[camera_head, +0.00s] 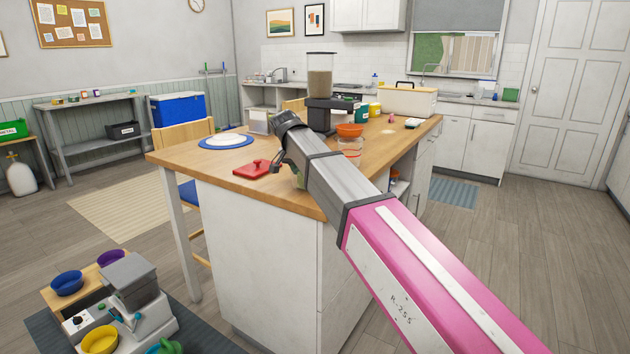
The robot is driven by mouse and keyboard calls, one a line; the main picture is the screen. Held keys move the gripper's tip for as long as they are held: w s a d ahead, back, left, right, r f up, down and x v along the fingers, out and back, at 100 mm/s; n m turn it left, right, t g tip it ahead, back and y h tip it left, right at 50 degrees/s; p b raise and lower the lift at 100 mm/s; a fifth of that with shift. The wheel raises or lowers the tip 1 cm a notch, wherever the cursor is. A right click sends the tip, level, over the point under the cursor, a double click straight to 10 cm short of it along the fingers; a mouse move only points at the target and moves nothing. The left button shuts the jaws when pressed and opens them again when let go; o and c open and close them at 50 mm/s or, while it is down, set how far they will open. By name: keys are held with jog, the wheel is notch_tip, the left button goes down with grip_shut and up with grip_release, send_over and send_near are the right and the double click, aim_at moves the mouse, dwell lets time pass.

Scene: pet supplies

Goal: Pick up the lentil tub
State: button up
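I cannot pick out the lentil tub for sure, as no label is readable. A clear container with a reddish rim (350,147) stands on the island to the right of the arm. A teal tub (362,113) and a yellow tub (376,109) stand farther back. My gripper (281,158) is over the island's near part, mostly hidden by my own arm; its fingers are not clear.
A red board (257,169) lies left of my gripper, with a white plate on a blue mat (226,142) behind it. A tall dispenser (320,85), an orange bowl (349,130) and a cream bin (407,100) stand farther back. Floor right of the island is open.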

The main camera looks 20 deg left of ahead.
jog(key=shift+w+f, duration=0.2)
jog(key=shift+f, duration=0.4)
grip_shut()
jog(key=shift+r, duration=0.15)
